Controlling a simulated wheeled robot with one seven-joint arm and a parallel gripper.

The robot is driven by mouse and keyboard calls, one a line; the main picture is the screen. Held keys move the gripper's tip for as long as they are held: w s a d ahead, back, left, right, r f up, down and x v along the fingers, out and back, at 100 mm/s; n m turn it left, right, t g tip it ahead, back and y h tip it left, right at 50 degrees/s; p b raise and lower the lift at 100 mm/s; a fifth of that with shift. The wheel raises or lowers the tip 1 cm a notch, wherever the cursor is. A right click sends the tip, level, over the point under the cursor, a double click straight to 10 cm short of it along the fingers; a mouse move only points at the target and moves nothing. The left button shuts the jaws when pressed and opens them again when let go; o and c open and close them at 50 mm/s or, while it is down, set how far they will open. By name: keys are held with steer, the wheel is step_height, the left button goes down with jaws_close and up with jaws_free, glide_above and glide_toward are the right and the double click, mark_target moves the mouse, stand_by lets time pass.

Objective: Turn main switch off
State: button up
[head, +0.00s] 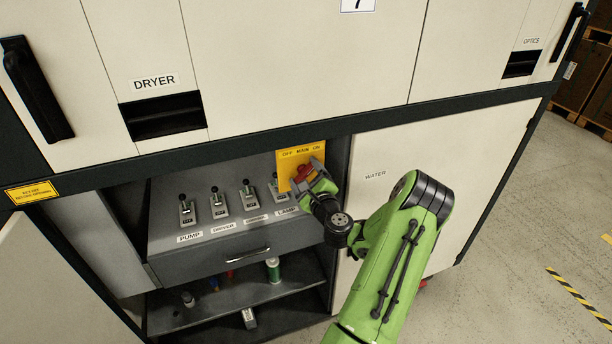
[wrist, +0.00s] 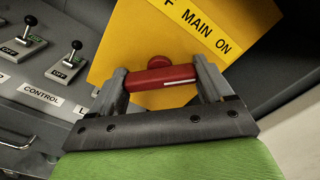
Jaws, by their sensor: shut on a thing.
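The main switch is a red handle (wrist: 160,77) on a yellow plate (head: 291,162) marked OFF, MAIN and ON. It is at the right end of the open switch compartment in the head view. My gripper (head: 307,180) is at the plate, and its fingers (wrist: 160,82) are shut on the red handle, one at each end. In the wrist view the handle lies roughly crosswise, with a white line on its right half. The gripper hides part of the plate in the head view. I cannot tell from the picture which label the handle points to.
A shelf (head: 215,304) holds small items. The WATER panel (head: 400,160) is to the right, behind my arm.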

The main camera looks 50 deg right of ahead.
steer(key=shift+f+n+b, duration=0.1)
steer(key=shift+n+b, duration=0.2)
steer(key=shift+b, duration=0.1)
steer(key=n+b, duration=0.3)
steer(key=b, duration=0.1)
steer(key=shift+f+n, duration=0.1)
steer(key=shift+n, duration=0.2)
steer(key=n+b, duration=0.4)
steer(key=shift+n+b, duration=0.3)
steer(key=shift+b, duration=0.1)
steer(key=n+b, duration=0.5)
steer(key=b, duration=0.1)
steer(key=shift+f+b, duration=0.1)
steer(key=shift+b, duration=0.25)
steer(key=n+b, duration=0.4)
steer(key=shift+b, duration=0.35)
steer(key=shift+r, duration=0.2)
